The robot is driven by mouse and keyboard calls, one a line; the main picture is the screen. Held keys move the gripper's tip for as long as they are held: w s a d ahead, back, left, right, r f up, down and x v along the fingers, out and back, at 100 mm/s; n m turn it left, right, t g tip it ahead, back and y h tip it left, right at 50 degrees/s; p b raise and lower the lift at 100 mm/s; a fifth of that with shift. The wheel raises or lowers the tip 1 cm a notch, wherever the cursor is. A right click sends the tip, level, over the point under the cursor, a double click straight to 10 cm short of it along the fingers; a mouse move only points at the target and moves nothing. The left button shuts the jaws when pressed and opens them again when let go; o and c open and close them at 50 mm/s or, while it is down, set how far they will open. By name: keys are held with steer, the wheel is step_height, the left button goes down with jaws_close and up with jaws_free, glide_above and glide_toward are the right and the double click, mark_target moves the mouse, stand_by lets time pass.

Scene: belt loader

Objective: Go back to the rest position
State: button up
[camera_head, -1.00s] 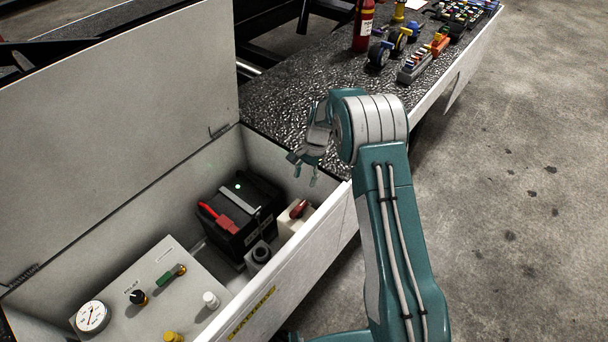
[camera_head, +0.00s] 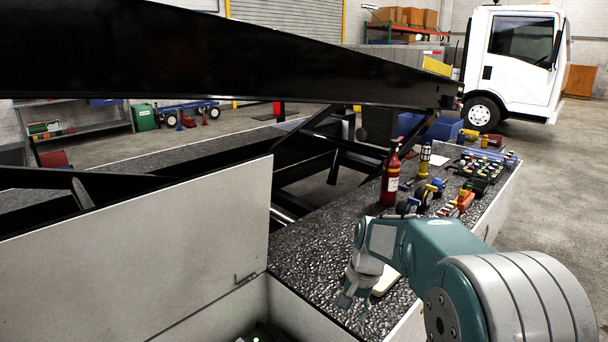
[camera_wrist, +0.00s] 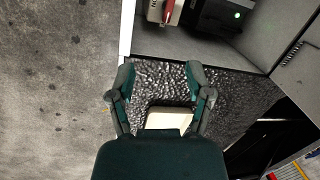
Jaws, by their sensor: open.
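My gripper (camera_head: 348,300) hangs above the dark textured deck in the head view, just beyond the open compartment (camera_head: 300,312). It is open and empty. In the wrist view, its two fingers (camera_wrist: 160,78) are spread apart with bare deck between their tips. My arm comes in from the lower right of the head view. A pale flat block (camera_head: 385,281) lies on the deck close by the gripper. In the wrist view a pale block (camera_wrist: 168,119) shows between the fingers, partly hidden by my gripper's body.
The compartment's raised lid (camera_head: 150,255) is at left. A black beam (camera_head: 240,55) crosses above. A white truck (camera_head: 515,60) stands behind. Open floor (camera_head: 560,200) is at right.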

steer(key=s+d+r+n+t+h, duration=0.1)
steer(key=s+d+r+n+t, duration=0.2)
steer(key=s+r, duration=0.8)
steer(key=s+d+n+t+h, duration=0.1)
steer(key=s+d+n+t, duration=0.1)
steer(key=s, duration=1.2)
steer(key=shift+s+n+t, duration=0.3)
steer(key=shift+s+t, duration=0.1)
steer(key=shift+c, duration=0.6)
